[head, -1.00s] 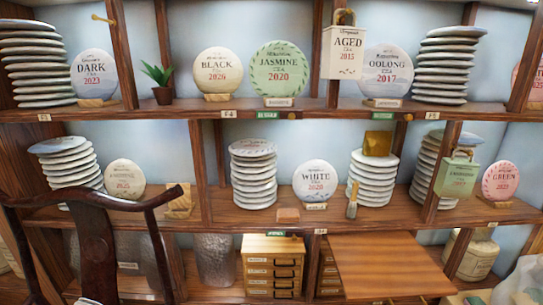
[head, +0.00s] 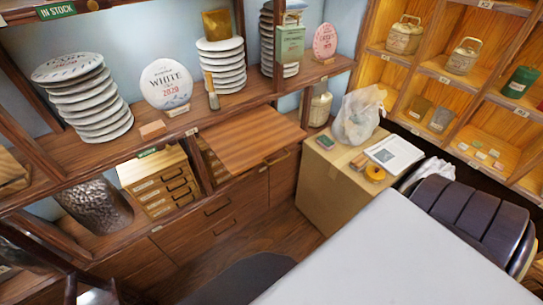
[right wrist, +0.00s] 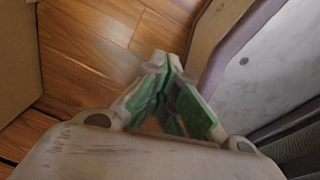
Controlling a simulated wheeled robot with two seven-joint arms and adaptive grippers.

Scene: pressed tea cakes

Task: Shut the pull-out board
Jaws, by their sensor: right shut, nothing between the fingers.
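The pull-out board (head: 246,140) is a striped brown wooden slab in the shelf unit, seen in the head view. It sticks out toward the room above wooden drawers, below the shelf with the white tea cake.
A cardboard box (head: 325,195) with a plastic bag (head: 358,115), a paper and an orange roll stands right of the board. A pale flat surface (head: 390,255) fills the lower right. Bare floor (head: 270,232) lies before the drawers. A small drawer chest (head: 160,183) is left of the board.

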